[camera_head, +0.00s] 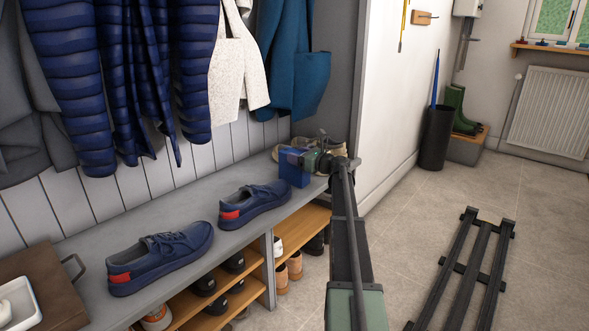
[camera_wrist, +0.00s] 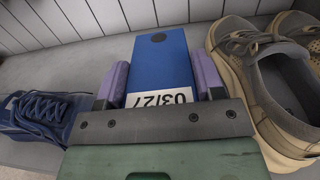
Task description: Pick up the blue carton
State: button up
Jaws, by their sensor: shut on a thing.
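The blue carton (camera_head: 294,167) is on the grey bench top in the head view, toward its far end. In the wrist view the blue carton (camera_wrist: 160,65) sits between the two purple finger pads, with a white label reading 03/27 facing me. My gripper (camera_head: 297,158) is shut on it; in the wrist view my gripper (camera_wrist: 160,82) has one pad against each side. Whether the carton touches the bench or is slightly raised, I cannot tell.
Tan shoes (camera_wrist: 262,75) stand close to the right of the carton. Blue shoes (camera_head: 255,203) (camera_head: 162,257) stand on the bench (camera_head: 200,275) nearer me. Coats (camera_head: 150,70) hang above. A brown box (camera_head: 40,283) with a white tray is at the near end.

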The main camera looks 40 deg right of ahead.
grip_shut()
notch_tip(320, 180, up, 20)
jog(key=p, duration=2)
